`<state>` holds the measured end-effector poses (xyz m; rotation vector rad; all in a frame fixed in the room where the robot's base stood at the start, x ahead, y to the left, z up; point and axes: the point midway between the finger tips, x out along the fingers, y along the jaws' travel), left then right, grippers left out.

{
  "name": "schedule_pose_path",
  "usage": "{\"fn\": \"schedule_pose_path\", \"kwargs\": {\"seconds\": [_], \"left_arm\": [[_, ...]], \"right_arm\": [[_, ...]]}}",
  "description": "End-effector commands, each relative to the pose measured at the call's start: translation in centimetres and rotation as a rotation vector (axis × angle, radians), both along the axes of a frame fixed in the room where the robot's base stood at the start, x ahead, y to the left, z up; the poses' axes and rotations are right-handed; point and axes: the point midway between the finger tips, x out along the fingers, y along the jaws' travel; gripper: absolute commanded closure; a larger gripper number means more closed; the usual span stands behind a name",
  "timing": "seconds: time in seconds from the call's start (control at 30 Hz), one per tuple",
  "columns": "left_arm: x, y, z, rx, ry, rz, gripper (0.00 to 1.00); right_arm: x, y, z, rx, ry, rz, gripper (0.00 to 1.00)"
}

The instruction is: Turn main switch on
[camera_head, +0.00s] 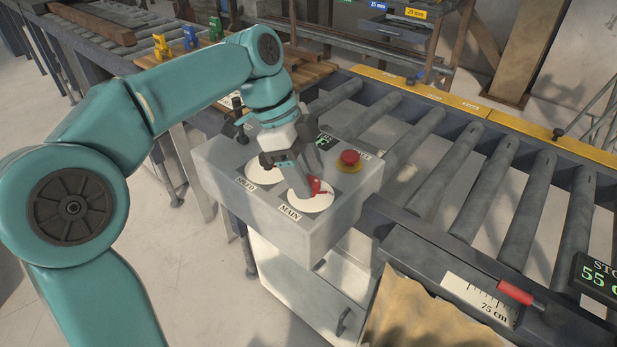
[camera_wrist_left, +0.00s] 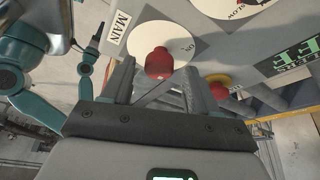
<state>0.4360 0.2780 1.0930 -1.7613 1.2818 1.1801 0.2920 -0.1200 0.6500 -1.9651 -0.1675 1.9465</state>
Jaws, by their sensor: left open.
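The main switch (camera_head: 313,188) is a red knob on a white round plate on the grey control box (camera_head: 331,222), beside the label MAIN. In the left wrist view the red knob (camera_wrist_left: 158,64) stands on its white plate, which has an ON mark at its edge. My left gripper (camera_head: 305,184) reaches down over the plate from above. Its jaws (camera_wrist_left: 158,76) are open, one finger on each side of the knob; I cannot tell whether either touches it. In the head view the gripper hides part of the knob. My right gripper is not in view.
A red emergency button (camera_head: 349,158) on a yellow base sits behind the switch. The SPEED dial (camera_head: 264,170) lies to its left. A green-lettered display (camera_wrist_left: 291,58) is partly visible, showing FF. A roller conveyor (camera_head: 475,180) runs to the right.

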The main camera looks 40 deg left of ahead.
Motion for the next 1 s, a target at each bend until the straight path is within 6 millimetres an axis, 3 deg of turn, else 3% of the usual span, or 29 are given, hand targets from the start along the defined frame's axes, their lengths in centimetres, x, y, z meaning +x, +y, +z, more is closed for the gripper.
{"fn": "schedule_pose_path", "kwargs": {"seconds": [0.37, 0.47, 0.53, 0.57, 1.0], "left_arm": [[0.26, -0.33, -0.81, 0.0, 0.0, 0.0, 0.41], [0.26, -0.33, -0.8, 0.0, 0.0, 0.0, 0.67], [0.26, -0.33, -0.79, 0.0, 0.0, 0.0, 0.89], [0.26, -0.32, -0.78, 0.0, 0.0, 0.0, 0.95], [0.16, -0.31, -0.81, 0.001, -0.002, 0.083, 0.95]], "right_arm": [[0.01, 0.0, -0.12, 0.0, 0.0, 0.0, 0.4], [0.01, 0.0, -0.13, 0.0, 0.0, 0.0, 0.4], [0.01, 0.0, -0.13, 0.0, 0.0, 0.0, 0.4], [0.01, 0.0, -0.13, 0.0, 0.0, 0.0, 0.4], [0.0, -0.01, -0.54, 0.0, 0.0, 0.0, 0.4]]}}
